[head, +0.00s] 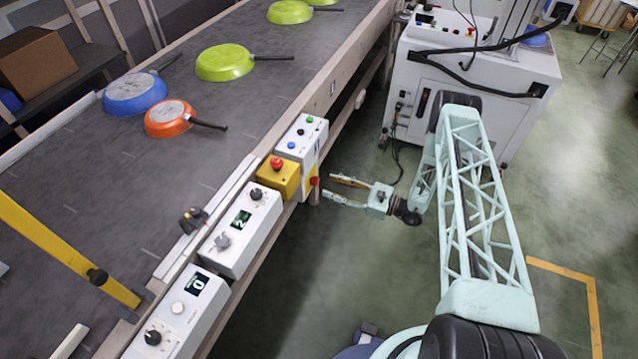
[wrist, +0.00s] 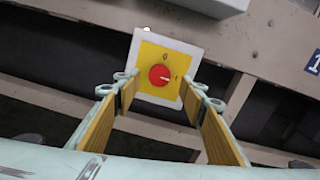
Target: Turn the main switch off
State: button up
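The main switch is a red rotary knob (wrist: 159,75) on a yellow plate with a white surround. In the wrist view its pale mark points right, toward what looks like an "I"; a "0" mark sits above. In the head view the switch (head: 314,182) shows edge-on at the side of the white control box. My gripper (head: 329,187) is open, its two fingers pointing at the switch from the right, a short gap away. In the wrist view, my gripper's ochre-padded fingers (wrist: 159,96) stand left and right of the knob and hold nothing.
A yellow box with a red button (head: 278,164), a white button box (head: 302,136) and dial boxes (head: 239,233) line the conveyor (head: 150,190) edge. Blue (head: 135,94), orange (head: 171,118) and green pans (head: 225,62) lie on the belt. A white cabinet (head: 472,75) stands behind my arm.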

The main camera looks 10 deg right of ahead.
aim_at(314, 181)
jog(key=x, duration=0.6)
dwell(0.3)
jog(key=c, duration=0.8)
jog(key=shift+c, duration=0.2)
